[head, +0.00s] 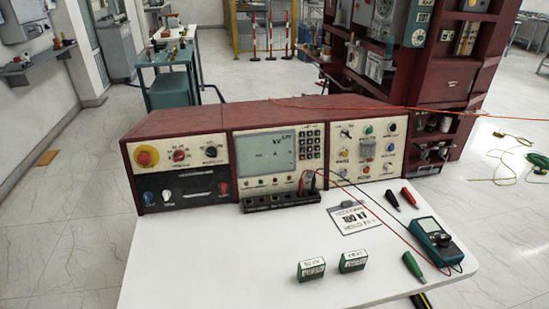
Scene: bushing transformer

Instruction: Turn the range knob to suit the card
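A white card (371,227) lies flat on the white table in front of the console. Its large print looks like "180 kV", with smaller lines I cannot read surely. The dark red console (175,123) stands at the back of the table. Its left panel has a red knob (180,156) with marks around it and a black knob (211,152). The right panel has several small coloured knobs. The labels are too small to tell which is the range knob, and I cannot read any pointer position. Neither of my grippers is in view.
Two small green-and-white boxes (311,269) stand near the table's front. A teal meter (434,240) with red and black leads lies at the right, by red, black and green probes. A black terminal strip (280,200) sits before the screen. The table's front left (180,265) is clear.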

